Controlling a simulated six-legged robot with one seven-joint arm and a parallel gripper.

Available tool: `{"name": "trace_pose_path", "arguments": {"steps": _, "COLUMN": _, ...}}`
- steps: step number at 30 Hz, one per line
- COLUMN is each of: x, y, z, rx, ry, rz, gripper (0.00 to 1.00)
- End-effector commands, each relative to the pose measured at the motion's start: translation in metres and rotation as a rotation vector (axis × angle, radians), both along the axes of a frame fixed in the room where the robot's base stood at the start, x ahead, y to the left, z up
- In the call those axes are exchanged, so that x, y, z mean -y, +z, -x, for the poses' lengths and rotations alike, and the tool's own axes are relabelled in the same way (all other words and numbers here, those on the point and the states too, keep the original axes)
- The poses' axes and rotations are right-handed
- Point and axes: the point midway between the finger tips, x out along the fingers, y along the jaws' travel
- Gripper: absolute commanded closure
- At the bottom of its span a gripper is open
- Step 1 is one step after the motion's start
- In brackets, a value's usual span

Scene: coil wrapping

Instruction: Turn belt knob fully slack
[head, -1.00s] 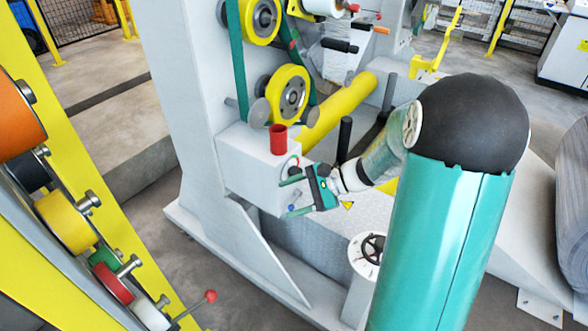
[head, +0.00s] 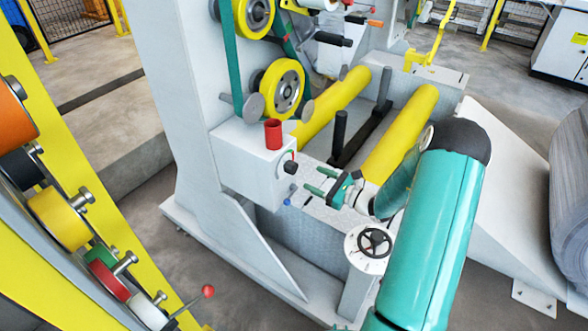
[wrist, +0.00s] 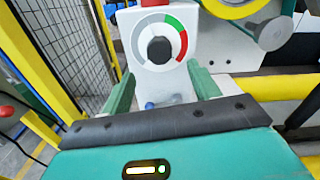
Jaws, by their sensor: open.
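The belt knob (wrist: 159,50) is black and faceted, in the middle of a dial ring (wrist: 140,25) with grey, green and red parts. In the head view the knob (head: 291,167) sticks out from the side of a white box (head: 240,163). I cannot make out a pointer on it. My gripper (head: 313,181) is open and empty, a short way right of the knob and apart from it. In the wrist view the green fingers of my gripper (wrist: 162,85) stand wide apart, below and to either side of the knob, facing it.
A small blue button (head: 287,202) sits below the dial. A red cup-like part (head: 273,132) stands on the box. A black handwheel (head: 374,242) on a white post is below my gripper. Yellow rollers (head: 400,135) lie behind, and a black post (head: 339,132) stands nearby.

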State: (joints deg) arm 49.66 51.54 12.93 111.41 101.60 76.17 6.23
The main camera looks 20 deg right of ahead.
Motion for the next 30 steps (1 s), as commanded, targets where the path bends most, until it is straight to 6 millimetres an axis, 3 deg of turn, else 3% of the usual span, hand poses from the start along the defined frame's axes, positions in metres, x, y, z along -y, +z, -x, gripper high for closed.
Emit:
{"name": "trace_pose_path", "arguments": {"steps": 12, "x": -0.044, "y": 0.0, "z": -0.064, "rx": 0.0, "ry": 0.003, "rz": 0.0, "gripper": 0.39}}
{"name": "trace_pose_path", "arguments": {"steps": 18, "x": -0.051, "y": 0.0, "z": -0.076, "rx": -0.001, "ry": 0.001, "rz": 0.001, "gripper": 0.39}}
{"name": "trace_pose_path", "arguments": {"steps": 25, "x": -0.051, "y": 0.0, "z": -0.077, "rx": -0.001, "ry": 0.001, "rz": 0.001, "gripper": 0.39}}
{"name": "trace_pose_path", "arguments": {"steps": 26, "x": -0.051, "y": 0.0, "z": -0.077, "rx": -0.001, "ry": 0.001, "rz": 0.001, "gripper": 0.41}}
{"name": "trace_pose_path", "arguments": {"steps": 30, "x": -0.051, "y": 0.0, "z": -0.076, "rx": -0.001, "ry": 0.001, "rz": 0.001, "gripper": 0.68}}
